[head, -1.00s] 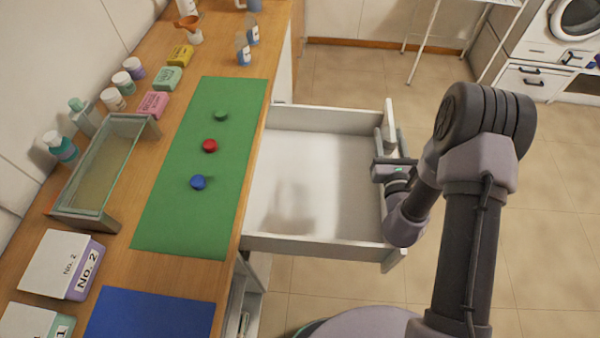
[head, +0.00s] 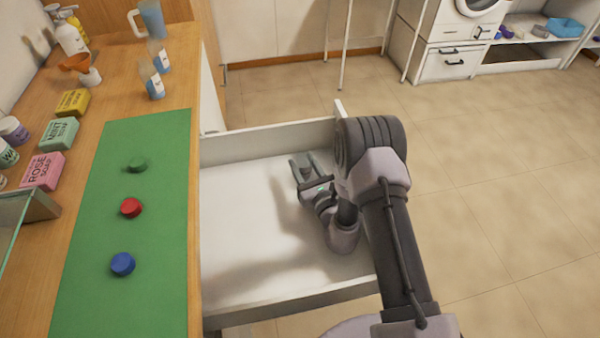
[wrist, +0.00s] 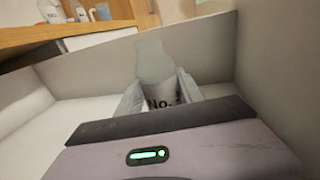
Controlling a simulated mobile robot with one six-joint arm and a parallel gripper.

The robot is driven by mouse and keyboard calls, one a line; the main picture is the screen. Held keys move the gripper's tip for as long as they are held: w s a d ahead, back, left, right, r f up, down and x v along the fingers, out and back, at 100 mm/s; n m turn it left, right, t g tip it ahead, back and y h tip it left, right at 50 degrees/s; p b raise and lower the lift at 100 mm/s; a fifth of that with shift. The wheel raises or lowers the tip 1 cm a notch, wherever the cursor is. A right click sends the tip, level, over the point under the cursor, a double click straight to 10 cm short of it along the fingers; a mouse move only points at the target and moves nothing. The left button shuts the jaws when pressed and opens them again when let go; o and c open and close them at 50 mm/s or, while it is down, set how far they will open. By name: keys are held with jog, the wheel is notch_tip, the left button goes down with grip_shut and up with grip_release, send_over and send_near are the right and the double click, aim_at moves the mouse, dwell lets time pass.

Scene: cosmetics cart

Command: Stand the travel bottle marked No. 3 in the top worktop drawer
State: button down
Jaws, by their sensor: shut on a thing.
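My gripper (head: 306,166) is over the open top drawer (head: 265,137), near its front right corner. In the wrist view the gripper (wrist: 160,98) is shut on a pale, translucent bottle (wrist: 153,62). In the head view the bottle is mostly hidden by the fingers. I cannot tell whether its base touches the drawer floor. The rest of the drawer floor looks empty.
The drawer walls stand close to my gripper. Floor to the right is clear.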

aim_at(307, 171)
jog(key=shift+f, duration=0.2)
jog(key=c, duration=0.7)
grip_release()
jog(key=shift+c, duration=0.2)
jog(key=shift+r, duration=0.1)
jog(key=p+v, duration=0.2)
jog(key=v, duration=0.5)
jog(key=shift+s+d+r+p, duration=0.1)
jog(key=shift+s+p, duration=0.1)
jog(key=shift+p, duration=0.15)
